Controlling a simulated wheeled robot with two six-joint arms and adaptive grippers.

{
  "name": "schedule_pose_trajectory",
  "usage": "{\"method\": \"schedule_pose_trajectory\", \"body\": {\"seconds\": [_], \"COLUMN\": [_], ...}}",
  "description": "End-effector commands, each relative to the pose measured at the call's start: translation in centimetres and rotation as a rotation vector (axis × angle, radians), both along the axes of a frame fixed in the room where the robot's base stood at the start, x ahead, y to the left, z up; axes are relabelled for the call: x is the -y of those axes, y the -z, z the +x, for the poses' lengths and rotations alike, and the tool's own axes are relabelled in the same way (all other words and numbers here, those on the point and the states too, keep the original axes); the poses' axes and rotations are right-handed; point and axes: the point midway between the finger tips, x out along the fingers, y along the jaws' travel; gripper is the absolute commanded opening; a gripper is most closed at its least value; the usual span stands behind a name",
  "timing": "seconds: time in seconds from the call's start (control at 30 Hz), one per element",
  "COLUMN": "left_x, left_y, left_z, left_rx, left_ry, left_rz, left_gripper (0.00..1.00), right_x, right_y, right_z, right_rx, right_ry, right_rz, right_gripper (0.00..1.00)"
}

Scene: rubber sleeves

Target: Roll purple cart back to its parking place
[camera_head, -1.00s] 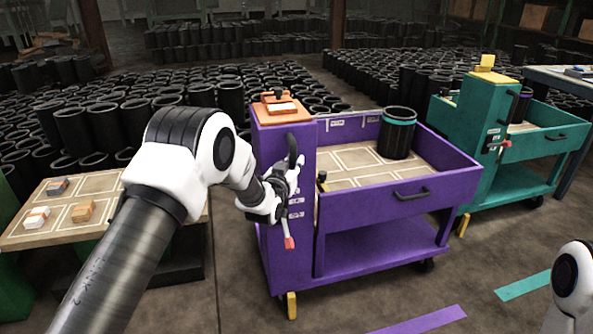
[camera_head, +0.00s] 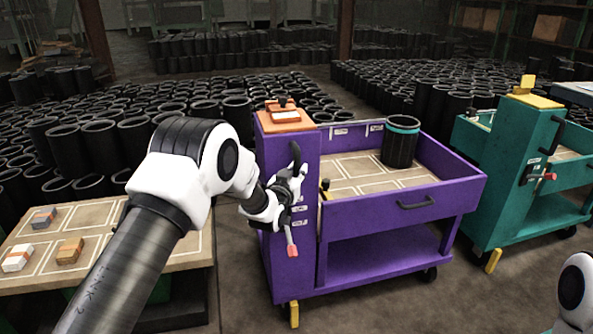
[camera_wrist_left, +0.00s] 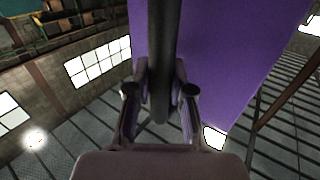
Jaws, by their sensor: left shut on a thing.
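The purple cart (camera_head: 370,255) stands upright in the middle of the head view, with a tall post at its left end. A black vertical handle (camera_head: 296,158) is on the post. My left gripper (camera_head: 291,185) is shut on this handle. In the left wrist view, the left gripper (camera_wrist_left: 160,95) has a finger on each side of the dark handle bar (camera_wrist_left: 163,45), and the purple post face (camera_wrist_left: 225,50) lies behind it. A red-tipped lever (camera_head: 291,250) hangs just below the gripper. My right gripper is out of view.
A black sleeve with a teal band (camera_head: 400,145) stands in the cart's tray. A teal cart (camera_head: 510,175) stands close on the right. A table with small blocks (camera_head: 100,270) is at the left. Many black sleeves (camera_head: 120,140) crowd behind. Front floor is clear.

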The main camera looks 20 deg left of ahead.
Motion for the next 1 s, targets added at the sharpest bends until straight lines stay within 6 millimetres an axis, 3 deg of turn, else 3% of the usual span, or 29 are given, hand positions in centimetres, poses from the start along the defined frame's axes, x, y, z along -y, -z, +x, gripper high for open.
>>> {"method": "schedule_pose_trajectory", "body": {"seconds": [0.4, 0.43, 0.5, 0.83, 1.0], "left_x": [-0.3, -0.3, -0.3, -0.1, -0.2], "left_y": [-0.4, -0.4, -0.3, -0.1, -0.1], "left_z": [0.1, 0.2, 0.1, -0.2, -2.6], "left_rx": [0.007, 0.008, 0.007, 0.001, -0.001], "left_ry": [-0.005, -0.006, -0.006, -0.003, -0.004], "left_rz": [-0.002, -0.002, -0.002, -0.001, -0.001], "left_gripper": [0.00, 0.28, 0.47, 0.47, 0.47], "right_x": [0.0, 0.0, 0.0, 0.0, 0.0], "right_y": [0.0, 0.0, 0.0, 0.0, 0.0], "right_z": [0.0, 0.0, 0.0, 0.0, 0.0], "right_rx": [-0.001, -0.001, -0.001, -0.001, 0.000], "right_ry": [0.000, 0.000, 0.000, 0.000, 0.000], "right_rz": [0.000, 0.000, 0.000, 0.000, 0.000], "right_gripper": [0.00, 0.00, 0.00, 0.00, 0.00]}}
